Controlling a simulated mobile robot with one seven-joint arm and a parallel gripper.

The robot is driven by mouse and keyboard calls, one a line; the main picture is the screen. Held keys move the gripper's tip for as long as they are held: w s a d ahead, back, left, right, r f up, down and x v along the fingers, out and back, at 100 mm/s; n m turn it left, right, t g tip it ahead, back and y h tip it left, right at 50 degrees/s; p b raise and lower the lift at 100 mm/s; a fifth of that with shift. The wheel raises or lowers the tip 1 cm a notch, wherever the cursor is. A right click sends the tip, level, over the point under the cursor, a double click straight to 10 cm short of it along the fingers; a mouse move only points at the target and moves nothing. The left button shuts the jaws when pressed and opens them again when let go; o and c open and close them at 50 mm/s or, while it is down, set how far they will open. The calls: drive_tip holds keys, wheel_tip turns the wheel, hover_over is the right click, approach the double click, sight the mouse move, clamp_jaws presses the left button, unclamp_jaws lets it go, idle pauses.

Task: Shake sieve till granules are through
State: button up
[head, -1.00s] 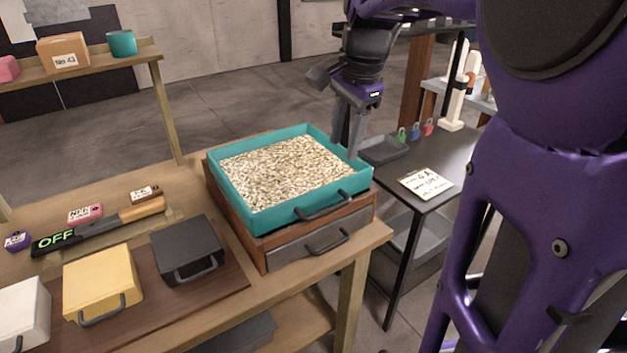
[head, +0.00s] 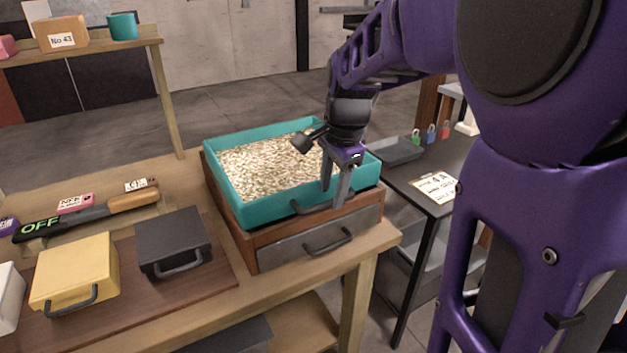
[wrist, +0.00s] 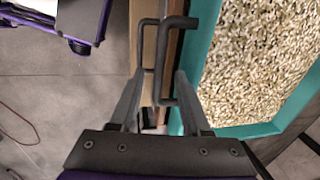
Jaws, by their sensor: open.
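The teal sieve (head: 262,211) sits on a wooden box with a grey drawer front (head: 290,247). Pale granules (head: 260,168) cover the inside of the sieve. Its dark handle (head: 299,209) is on the front wall and partly hidden by my gripper (head: 333,199). My gripper points down at the front right of the sieve with its fingers apart. In the wrist view, the sieve handle (wrist: 165,75) lies between the open fingers of my gripper (wrist: 166,74), not clamped. The granules (wrist: 250,60) show there too.
A drawer handle (head: 328,242) sits just below the sieve handle. A dark side table (head: 425,205) with a grey tray (head: 398,151) and padlocks stands to the right. Black (head: 172,240) and yellow (head: 73,270) cases are at the left.

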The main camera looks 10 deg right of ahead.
drive_tip(key=shift+w+f+b, duration=0.1)
drive_tip(key=shift+f+b, duration=0.2)
drive_tip(key=shift+f, duration=0.35)
drive_tip(key=shift+a, duration=0.1)
clamp_jaws()
idle(1.0)
